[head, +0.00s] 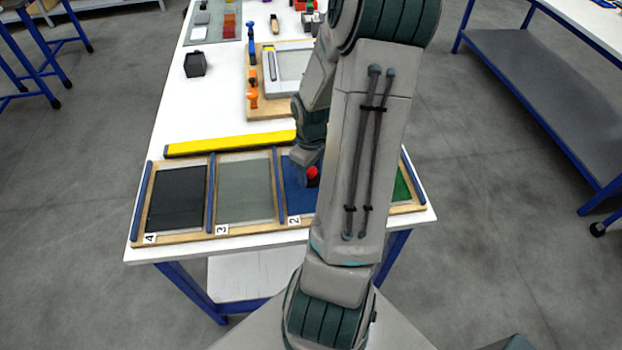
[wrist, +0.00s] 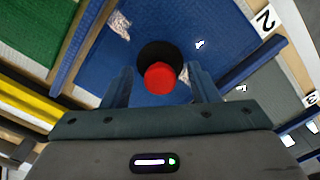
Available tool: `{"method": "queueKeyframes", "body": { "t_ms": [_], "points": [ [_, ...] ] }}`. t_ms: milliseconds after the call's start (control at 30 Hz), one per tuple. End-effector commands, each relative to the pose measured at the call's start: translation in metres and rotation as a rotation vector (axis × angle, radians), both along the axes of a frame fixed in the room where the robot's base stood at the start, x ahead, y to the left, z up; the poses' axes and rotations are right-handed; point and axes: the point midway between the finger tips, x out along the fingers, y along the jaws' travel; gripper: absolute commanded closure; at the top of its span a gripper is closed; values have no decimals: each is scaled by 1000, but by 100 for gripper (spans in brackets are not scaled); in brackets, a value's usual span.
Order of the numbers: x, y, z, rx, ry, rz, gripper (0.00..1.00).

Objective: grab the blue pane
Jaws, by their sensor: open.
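The blue pane (head: 297,199) lies in the slot numbered 2 of a wooden rack near the front edge of the white table. It fills much of the wrist view (wrist: 215,35). A round black base with a red knob (wrist: 158,78) sits on the pane; the red knob also shows in the head view (head: 312,172). My gripper (wrist: 158,85) is open, with its two blue-grey fingers on either side of the red knob and apart from it. In the head view my arm covers part of the pane and most of the gripper.
Wooden dividers with blue strips separate the slots. A grey pane (head: 245,190) and a black pane (head: 176,199) lie to the left, and a green pane (head: 401,188) to the right. A yellow bar (head: 230,144) lies behind the rack. A black block (head: 195,64) stands farther back.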

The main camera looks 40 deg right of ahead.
Motion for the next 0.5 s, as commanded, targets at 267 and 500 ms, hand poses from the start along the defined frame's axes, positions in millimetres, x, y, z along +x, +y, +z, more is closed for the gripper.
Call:
{"method": "queueKeyframes", "body": {
  "t_ms": [267, 500],
  "points": [
    [0, 0, -5, 0, 0, 0, 46],
    [0, 0, -5, 0, 0, 0, 100]
  ]
}}
